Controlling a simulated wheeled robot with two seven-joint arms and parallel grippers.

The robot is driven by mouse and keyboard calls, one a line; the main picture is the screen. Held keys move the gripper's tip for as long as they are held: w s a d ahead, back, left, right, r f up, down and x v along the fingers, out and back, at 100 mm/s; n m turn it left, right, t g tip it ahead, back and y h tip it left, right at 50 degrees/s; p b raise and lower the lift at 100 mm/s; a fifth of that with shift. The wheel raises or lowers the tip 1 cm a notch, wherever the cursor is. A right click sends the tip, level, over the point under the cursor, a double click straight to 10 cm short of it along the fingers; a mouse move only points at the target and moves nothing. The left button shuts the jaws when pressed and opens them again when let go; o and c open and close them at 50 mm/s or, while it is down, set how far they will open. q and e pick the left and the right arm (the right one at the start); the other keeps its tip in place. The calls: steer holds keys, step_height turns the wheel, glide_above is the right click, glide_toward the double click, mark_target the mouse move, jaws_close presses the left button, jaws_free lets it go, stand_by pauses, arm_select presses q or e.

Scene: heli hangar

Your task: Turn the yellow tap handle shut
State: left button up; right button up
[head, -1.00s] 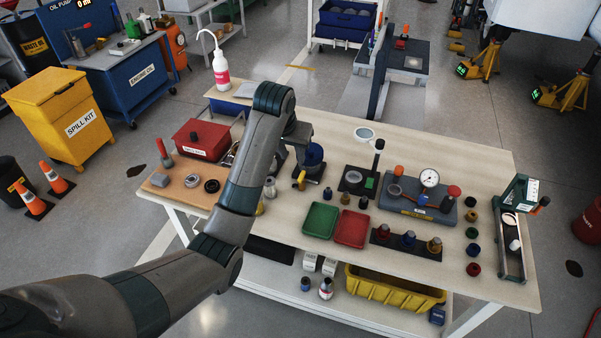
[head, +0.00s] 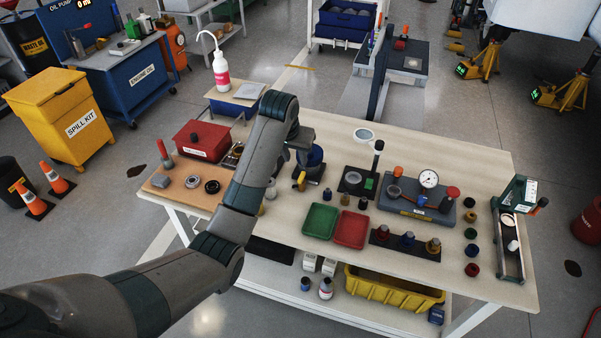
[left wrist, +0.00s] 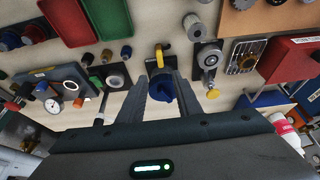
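The yellow tap handle (head: 299,184) is at the near foot of a dark blue canister (head: 313,157) on the workbench (head: 410,145). In the left wrist view, the yellow handle (left wrist: 160,55) shows just beyond the fingertips, and the blue body (left wrist: 163,92) shows between the fingers. My left gripper (left wrist: 164,76) is open and empty, pointing down over the tap. In the head view, my left gripper (head: 297,146) is above and left of the canister, its fingers mostly hidden. I cannot tell whether a fingertip touches it. My right gripper is out of view.
A black stand with an upright handle (head: 377,160) is right of the canister. Green (head: 320,221) and red (head: 351,229) trays lie nearer. A red box (head: 201,141) and wooden board (head: 170,186) are at the left. A gauge block (head: 418,203) is at the right.

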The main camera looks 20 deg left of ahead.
mark_target(301, 176)
arm_select(q)
steer(key=p+x, duration=0.1)
steer(key=x, duration=1.2)
steer(key=shift+s, duration=0.1)
jaws_close()
